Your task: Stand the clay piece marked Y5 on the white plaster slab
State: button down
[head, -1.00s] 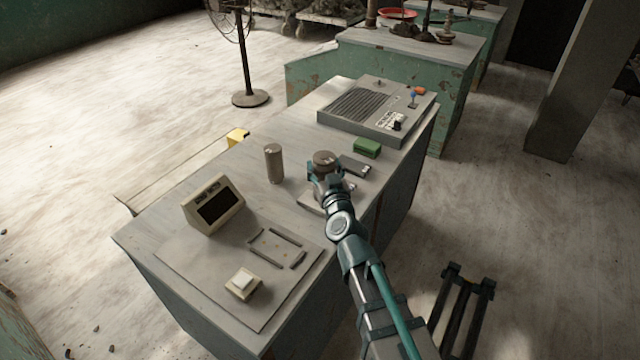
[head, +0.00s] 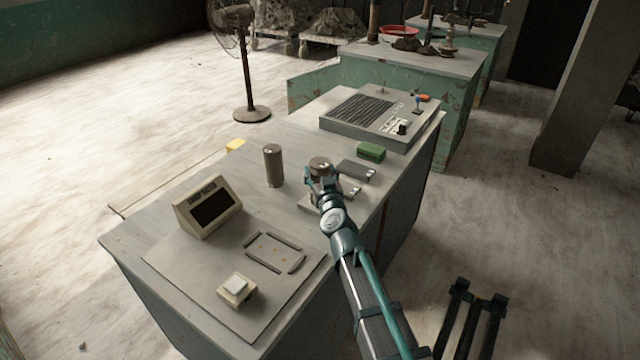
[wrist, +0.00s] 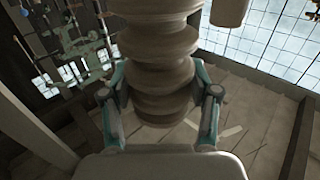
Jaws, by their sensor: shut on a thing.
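In the wrist view, a ribbed grey-brown clay piece (wrist: 160,75) stands between the two fingers of my gripper (wrist: 160,100), which is shut on it. In the head view, the round top of the held piece (head: 320,163) shows at my gripper (head: 321,180), over the bench. I cannot read a Y5 mark on it. A pale flat slab (head: 308,204) lies partly hidden under my gripper; I cannot tell if it is the white plaster slab. I cannot tell whether the held piece touches anything below.
A grey-brown cylinder (head: 273,166) stands left of my gripper. A grey flat block (head: 354,169) and a green block (head: 371,152) lie to the right. A cream display box (head: 208,207), a small white-topped box (head: 235,290) and a control console (head: 375,120) share the bench (head: 165,205).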

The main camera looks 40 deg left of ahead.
jog(key=shift+f+b, duration=0.35)
jog(key=shift+f, duration=0.35)
jog(key=shift+f, duration=0.2)
jog(key=shift+c, duration=1.3)
grip_release()
jog(key=shift+r, duration=0.1)
jog(key=shift+r, duration=0.15)
jog(key=v, duration=1.2)
jog(key=shift+p, duration=0.3)
